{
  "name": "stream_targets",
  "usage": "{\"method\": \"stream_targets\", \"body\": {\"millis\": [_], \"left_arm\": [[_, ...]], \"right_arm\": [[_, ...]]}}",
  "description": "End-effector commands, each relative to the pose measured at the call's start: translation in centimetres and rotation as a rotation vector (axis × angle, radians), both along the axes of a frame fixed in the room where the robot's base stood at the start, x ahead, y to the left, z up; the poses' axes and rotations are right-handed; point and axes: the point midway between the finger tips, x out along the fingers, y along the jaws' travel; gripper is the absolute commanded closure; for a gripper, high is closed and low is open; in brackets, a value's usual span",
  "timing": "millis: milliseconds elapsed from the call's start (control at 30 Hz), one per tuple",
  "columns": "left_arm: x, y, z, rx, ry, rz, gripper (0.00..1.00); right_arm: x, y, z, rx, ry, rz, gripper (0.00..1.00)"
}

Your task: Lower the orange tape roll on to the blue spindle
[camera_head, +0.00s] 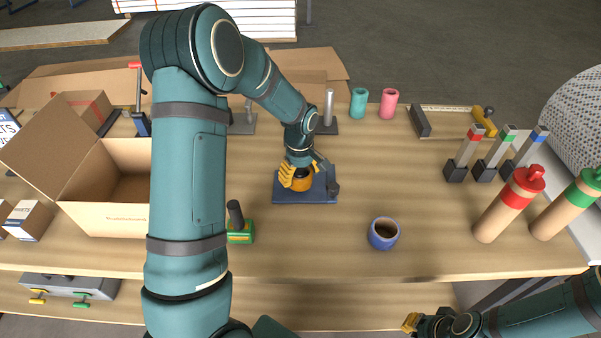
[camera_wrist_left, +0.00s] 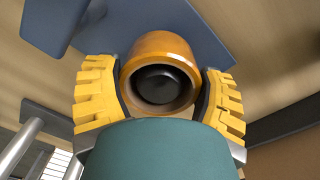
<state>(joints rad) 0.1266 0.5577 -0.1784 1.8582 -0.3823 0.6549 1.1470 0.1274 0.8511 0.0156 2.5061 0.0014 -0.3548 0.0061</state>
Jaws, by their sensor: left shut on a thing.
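The orange tape roll (camera_head: 301,184) is in my left gripper (camera_head: 300,178), low over the blue base plate (camera_head: 290,194) in the middle of the table. In the left wrist view, the yellow fingers of my left gripper (camera_wrist_left: 160,92) are shut on opposite sides of the orange roll (camera_wrist_left: 162,45). A dark round shape fills much of the roll's hole; I cannot tell if it is the spindle's top. The roll hides any post below it, and its height above the plate (camera_wrist_left: 205,28) is unclear. My right gripper (camera_head: 412,322) is at the bottom, away from these; its opening is unclear.
A blue cup-like ring (camera_head: 384,234) stands at front right of the plate. A green block with a dark handle (camera_head: 240,232) is to the left, beside my left arm. An open carton (camera_head: 105,218) is further left. Red-topped (camera_head: 505,208) and green-topped cylinders stand at right.

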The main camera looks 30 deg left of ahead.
Motion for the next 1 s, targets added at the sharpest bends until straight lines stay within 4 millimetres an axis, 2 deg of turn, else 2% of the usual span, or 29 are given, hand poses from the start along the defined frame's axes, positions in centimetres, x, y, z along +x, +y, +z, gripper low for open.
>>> {"method": "stream_targets", "body": {"millis": [67, 100, 167, 433, 567, 667, 1000], "left_arm": [[0.0, 0.0, 0.0, 0.0, 0.0, 0.0, 0.63], [0.0, 0.0, 0.0, 0.0, 0.0, 0.0, 0.18], [0.0, 0.0, 0.0, 0.0, 0.0, 0.0, 0.0], [0.0, 0.0, 0.1, 0.0, 0.0, 0.0, 0.0], [0.0, 0.0, 0.9, 0.0, -0.001, 0.0, 0.0], [0.0, 0.0, 2.3, 0.001, -0.005, 0.0, 0.0], [-0.1, 0.1, 9.0, 0.0, -0.004, 0.001, 0.0]], "right_arm": [[0.0, 0.0, 0.0, 0.0, 0.0, 0.0, 1.0], [0.0, 0.0, 0.0, 0.0, 0.0, 0.0, 1.0], [0.0, 0.0, 0.0, 0.0, 0.0, 0.0, 1.0], [0.0, 0.0, 0.0, 0.0, 0.0, 0.0, 1.0], [0.0, 0.0, 0.0, 0.0, 0.0, 0.0, 1.0], [0.0, 0.0, 0.0, 0.0, 0.0, 0.0, 1.0], [0.0, 0.0, 0.0, 0.0, 0.0, 0.0, 1.0]]}}
